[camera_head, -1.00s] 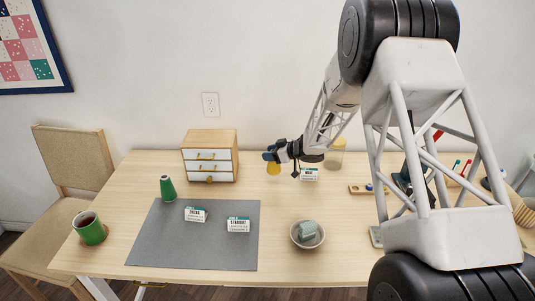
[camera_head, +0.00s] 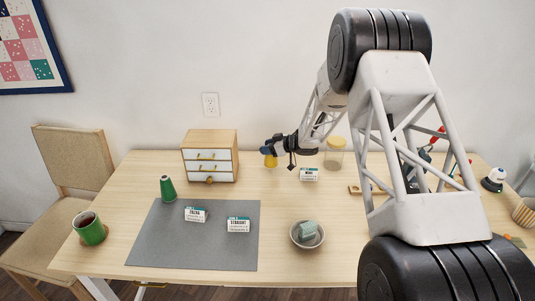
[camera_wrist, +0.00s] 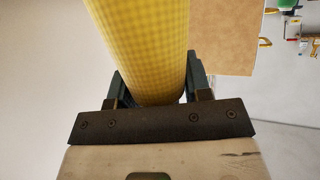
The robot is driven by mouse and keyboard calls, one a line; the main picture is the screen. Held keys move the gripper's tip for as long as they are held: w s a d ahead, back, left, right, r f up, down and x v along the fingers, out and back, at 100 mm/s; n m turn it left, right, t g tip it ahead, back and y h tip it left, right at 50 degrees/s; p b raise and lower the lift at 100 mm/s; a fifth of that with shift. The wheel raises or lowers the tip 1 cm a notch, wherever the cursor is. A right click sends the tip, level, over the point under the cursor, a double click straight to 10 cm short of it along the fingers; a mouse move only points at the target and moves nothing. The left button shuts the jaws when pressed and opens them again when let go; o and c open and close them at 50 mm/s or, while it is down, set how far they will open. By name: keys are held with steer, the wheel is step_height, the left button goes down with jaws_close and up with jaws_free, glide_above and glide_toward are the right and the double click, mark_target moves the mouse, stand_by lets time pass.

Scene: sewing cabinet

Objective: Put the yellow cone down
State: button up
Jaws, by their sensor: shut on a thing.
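The yellow cone (camera_head: 271,161) is held by my gripper (camera_head: 268,151) to the right of the small drawer cabinet. In the head view it is small and partly covered by my gripper. I cannot tell exactly how far it is above the table. In the wrist view the yellow cone (camera_wrist: 145,45) fills the upper middle and sits between the two fingers of my gripper (camera_wrist: 155,85), which is shut on it. The green cone (camera_head: 167,188) stands upright at the left edge of the grey mat (camera_head: 190,245).
The drawer cabinet (camera_head: 209,157) stands left of my gripper. A jar (camera_head: 334,153) and a labelled box (camera_head: 309,174) are to the right. Two more labelled boxes, a bowl (camera_head: 307,243) and a cup (camera_head: 89,229) are nearer. The table between cabinet and bowl is clear.

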steer(key=shift+f, duration=1.45)
steer(key=shift+f, duration=0.2)
steer(key=o, duration=1.2)
steer(key=shift+c, duration=0.2)
steer(key=shift+r, duration=0.2)
steer(key=v, duration=1.2)
steer(key=shift+s+r, duration=0.1)
steer(key=shift+r, duration=0.05)
